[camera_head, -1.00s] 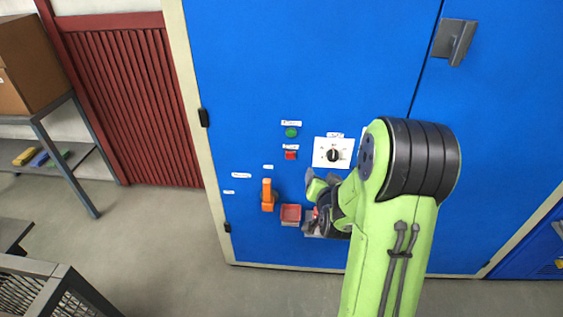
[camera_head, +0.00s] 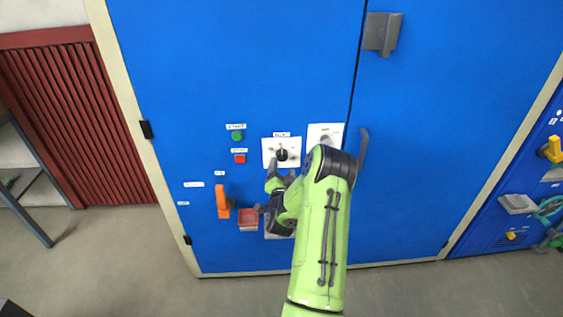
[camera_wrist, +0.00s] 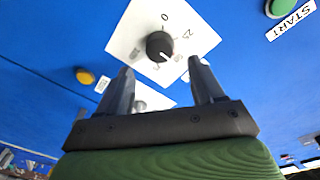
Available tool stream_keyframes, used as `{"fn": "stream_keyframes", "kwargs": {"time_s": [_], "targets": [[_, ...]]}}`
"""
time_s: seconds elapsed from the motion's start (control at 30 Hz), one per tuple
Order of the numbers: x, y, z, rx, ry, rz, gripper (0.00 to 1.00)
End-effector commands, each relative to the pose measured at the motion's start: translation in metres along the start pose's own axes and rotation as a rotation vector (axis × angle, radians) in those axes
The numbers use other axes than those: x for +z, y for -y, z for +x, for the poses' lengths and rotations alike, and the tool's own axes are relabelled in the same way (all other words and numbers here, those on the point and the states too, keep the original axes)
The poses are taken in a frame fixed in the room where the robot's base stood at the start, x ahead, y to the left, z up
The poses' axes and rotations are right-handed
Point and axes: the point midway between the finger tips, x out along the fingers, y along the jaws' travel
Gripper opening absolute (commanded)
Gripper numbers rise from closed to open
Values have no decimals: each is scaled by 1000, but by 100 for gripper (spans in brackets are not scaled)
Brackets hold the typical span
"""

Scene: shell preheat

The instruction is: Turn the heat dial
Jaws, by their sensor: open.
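A black dial knob (camera_head: 282,154) sits on a white square plate on the blue cabinet front; the small label above it is too small to read. In the wrist view the same knob (camera_wrist: 160,46) has a white pointer line and scale figures, including 0 and 25, on its plate (camera_wrist: 190,30). My gripper (camera_head: 279,179) is just below this plate in the head view. In the wrist view my gripper (camera_wrist: 159,68) is open and empty. Its two fingers point at the plate, with the knob ahead of the gap between them. I see no contact with the knob.
A second white plate with a knob (camera_head: 325,136) is to the right. A grey door handle (camera_head: 363,146) projects near the door seam. A yellow button (camera_wrist: 85,76) shows in the wrist view.

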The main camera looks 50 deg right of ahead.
Motion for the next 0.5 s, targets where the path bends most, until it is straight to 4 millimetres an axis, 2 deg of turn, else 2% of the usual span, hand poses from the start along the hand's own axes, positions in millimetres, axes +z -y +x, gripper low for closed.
{"fn": "stream_keyframes", "kwargs": {"time_s": [0.1, 0.2, 0.33, 0.5], "targets": [[0, 0, 26, -2, -3, 1, 67], [2, 0, 39, -2, 0, 0, 67], [1, 0, 47, -2, 1, -1, 67], [1, 0, 47, -1, 2, -1, 67]]}}
